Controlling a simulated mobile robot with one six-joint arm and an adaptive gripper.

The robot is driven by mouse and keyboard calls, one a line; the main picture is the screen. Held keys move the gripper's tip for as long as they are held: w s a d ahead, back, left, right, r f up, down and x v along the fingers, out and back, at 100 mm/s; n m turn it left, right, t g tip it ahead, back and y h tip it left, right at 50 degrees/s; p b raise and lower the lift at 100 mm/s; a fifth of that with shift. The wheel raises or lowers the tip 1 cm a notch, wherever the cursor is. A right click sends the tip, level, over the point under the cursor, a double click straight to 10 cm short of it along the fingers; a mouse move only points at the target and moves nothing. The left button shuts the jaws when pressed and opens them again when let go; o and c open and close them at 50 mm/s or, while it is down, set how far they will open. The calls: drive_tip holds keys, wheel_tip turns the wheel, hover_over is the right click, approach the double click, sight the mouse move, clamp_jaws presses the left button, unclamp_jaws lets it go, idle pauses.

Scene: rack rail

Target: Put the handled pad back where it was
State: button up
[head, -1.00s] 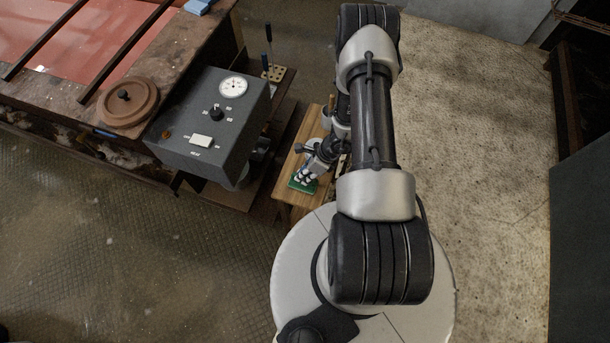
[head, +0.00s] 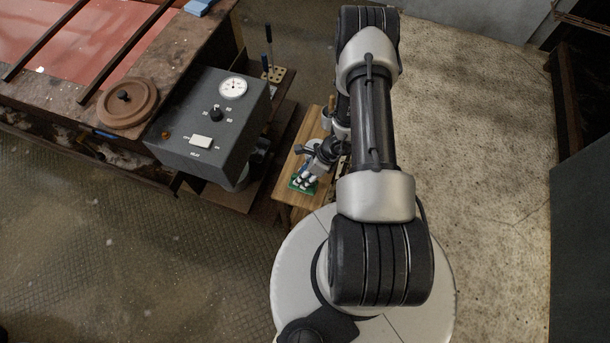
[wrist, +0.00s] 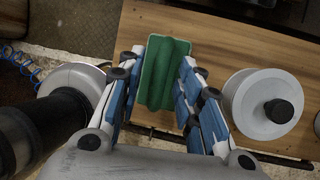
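The handled pad is a green block (wrist: 165,70) with a raised ridge along its middle. It lies on a small wooden bench and shows as a green patch under my gripper in the head view (head: 294,186). My gripper (wrist: 164,75) points down at the pad, with blue-lined fingers on either side of the ridge. The fingers are spread, and a strip of green shows between the left finger and the ridge. Contact on the right side is hard to tell.
A pale round weight with a black knob (wrist: 265,105) stands on the bench close to my right finger. The wooden bench (head: 286,196) is narrow. A grey heater box (head: 208,125) stands left of it. A brown disc (head: 128,102) lies on the red-topped table.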

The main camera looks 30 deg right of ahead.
drive_tip(key=p+v, duration=0.3)
drive_tip(key=v, duration=0.9)
drive_tip(key=w+a+r+n, duration=0.2)
drive_tip(key=a+r+n, duration=0.15)
drive_tip(key=r, duration=0.55)
drive_tip(key=w+a+r+n, duration=0.25)
drive_tip(key=r+n, duration=0.25)
drive_tip(key=r, duration=0.4)
drive_tip(key=w+a+r+n, duration=0.25)
drive_tip(key=r+n, duration=0.25)
drive_tip(key=r, duration=0.4)
drive_tip(key=s+a+r+n+h, duration=0.2)
drive_tip(key=s+a+r+n, duration=0.6)
drive_tip(key=r, duration=0.4)
drive_tip(key=s+r+n+t+h, duration=0.1)
drive_tip(key=s+r+n, duration=0.2)
drive_tip(key=s, duration=0.2)
drive_tip(key=s+d+r+n+t+h, duration=0.1)
drive_tip(key=s+r+n, duration=0.1)
drive_tip(key=s+n, duration=0.2)
drive_tip(key=shift+s+r, duration=0.4)
drive_tip(key=shift+s, duration=0.2)
drive_tip(key=shift+f, duration=0.1)
wheel_tip(320, 180, down, 5)
drive_tip(key=b, duration=0.4)
drive_tip(key=shift+b, duration=0.35)
